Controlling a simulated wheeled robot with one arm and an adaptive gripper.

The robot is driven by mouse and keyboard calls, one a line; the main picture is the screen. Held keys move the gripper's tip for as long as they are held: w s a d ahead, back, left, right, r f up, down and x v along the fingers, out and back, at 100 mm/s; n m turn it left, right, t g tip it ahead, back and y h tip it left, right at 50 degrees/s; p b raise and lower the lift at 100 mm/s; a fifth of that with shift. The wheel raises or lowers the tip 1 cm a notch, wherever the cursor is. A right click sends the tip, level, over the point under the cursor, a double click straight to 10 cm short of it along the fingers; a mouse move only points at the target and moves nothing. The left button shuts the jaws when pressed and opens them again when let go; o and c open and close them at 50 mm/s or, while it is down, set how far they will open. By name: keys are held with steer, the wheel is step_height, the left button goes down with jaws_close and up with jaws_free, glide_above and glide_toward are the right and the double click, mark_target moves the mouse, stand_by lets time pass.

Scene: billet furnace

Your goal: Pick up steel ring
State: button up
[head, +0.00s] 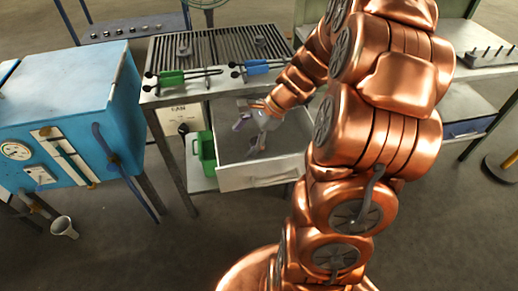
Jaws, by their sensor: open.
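My gripper (246,141) is open, its dark fingers pointing down into the open grey drawer (262,177) under the slatted bench. My copper-coloured arm crosses the right half of the head view and reaches left to the drawer. I cannot make out a steel ring for certain. One may be inside the drawer, hidden by the gripper or too small to tell. I cannot tell whether the fingers touch anything.
A green bin (206,148) stands left of the drawer.

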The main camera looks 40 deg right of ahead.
steer(key=d+f+m+t, duration=0.1)
steer(key=d+f+m, duration=0.1)
steer(key=d, duration=0.2)
steer(key=w+d+f+m+t+b, duration=0.1)
steer(key=d+f+m, duration=0.2)
steer(key=d, duration=0.1)
steer(key=w+d+f+m+t+b, duration=0.1)
steer(key=d+f+m, duration=0.2)
steer(key=d, duration=0.2)
steer(key=shift+w+d+f+h, duration=0.1)
steer(key=shift+w+f+h, duration=0.1)
steer(key=shift+h, duration=0.1)
steer(key=shift+w+f, duration=0.15)
steer(key=shift+x, duration=0.85)
steer(key=shift+w+d+b+x, duration=0.15)
steer(key=shift+w+x, duration=0.05)
steer(key=shift+x, duration=1.2)
steer(key=shift+w+d+b+x, duration=0.15)
steer(key=shift+x, duration=1.25)
steer(key=shift+c, duration=0.4)
steer(key=c, duration=1.5)
